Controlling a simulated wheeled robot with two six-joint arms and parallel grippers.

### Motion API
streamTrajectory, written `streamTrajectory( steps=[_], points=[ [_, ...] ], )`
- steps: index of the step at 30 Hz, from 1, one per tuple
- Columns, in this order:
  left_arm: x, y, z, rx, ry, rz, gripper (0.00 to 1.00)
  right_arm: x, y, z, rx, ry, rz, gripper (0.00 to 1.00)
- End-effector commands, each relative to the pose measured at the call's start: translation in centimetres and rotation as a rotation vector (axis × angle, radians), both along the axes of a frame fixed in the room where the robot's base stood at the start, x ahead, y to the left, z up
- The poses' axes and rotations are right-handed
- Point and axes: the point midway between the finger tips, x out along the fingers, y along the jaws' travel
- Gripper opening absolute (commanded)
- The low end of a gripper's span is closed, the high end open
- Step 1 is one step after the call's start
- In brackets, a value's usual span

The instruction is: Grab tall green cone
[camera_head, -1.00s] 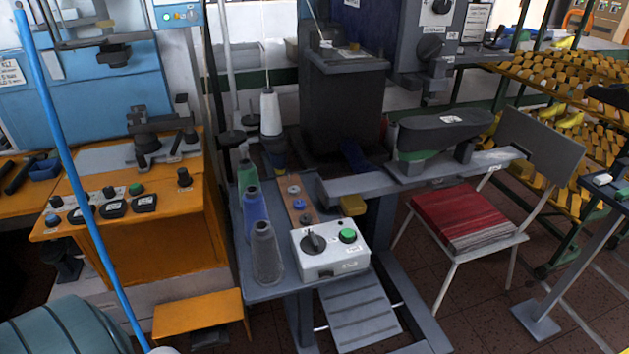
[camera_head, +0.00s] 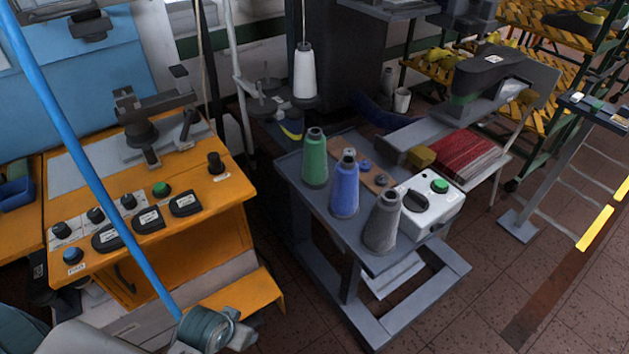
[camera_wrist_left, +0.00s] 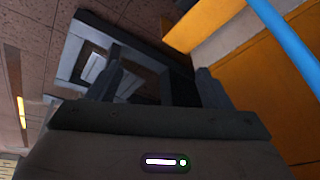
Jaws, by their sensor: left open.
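The tall green cone (camera_head: 314,161) stands upright at the back left of the small grey table (camera_head: 376,262) in the head view. A blue cone (camera_head: 344,190) stands just in front of it, and a grey cone (camera_head: 382,224) stands nearer the front edge. My left gripper (camera_wrist_left: 160,84) shows in the left wrist view with its fingers apart and nothing between them. It is away from the green cone, which is not visible in that view. The gripper's fingers do not show clearly in the head view. My right gripper is not in view.
A white control box (camera_head: 430,206) sits right of the cones. A white cone (camera_head: 304,72) stands behind them. The orange machine (camera_head: 200,245) is on the left, with a blue rod (camera_head: 85,165) crossing in front. Open floor lies right of the table.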

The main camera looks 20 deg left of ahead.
Motion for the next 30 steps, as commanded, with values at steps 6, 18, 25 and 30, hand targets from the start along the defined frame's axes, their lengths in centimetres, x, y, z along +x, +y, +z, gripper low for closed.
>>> streamTrajectory(
  steps=[6, 18, 25, 30],
  points=[
    [7.0, -2.6, 8.3, -0.076, -0.290, -0.086, 0.73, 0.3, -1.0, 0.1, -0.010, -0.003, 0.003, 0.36],
    [21.4, -5.9, 20.6, -0.208, -0.913, -0.188, 0.73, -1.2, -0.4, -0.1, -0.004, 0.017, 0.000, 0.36],
    [25.9, -6.2, 26.5, -0.247, -1.173, -0.183, 0.73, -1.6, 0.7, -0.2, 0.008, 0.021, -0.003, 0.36],
    [28.2, -6.6, 27.5, -0.252, -1.211, -0.178, 0.73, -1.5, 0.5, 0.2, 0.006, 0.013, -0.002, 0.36]
  ],
)
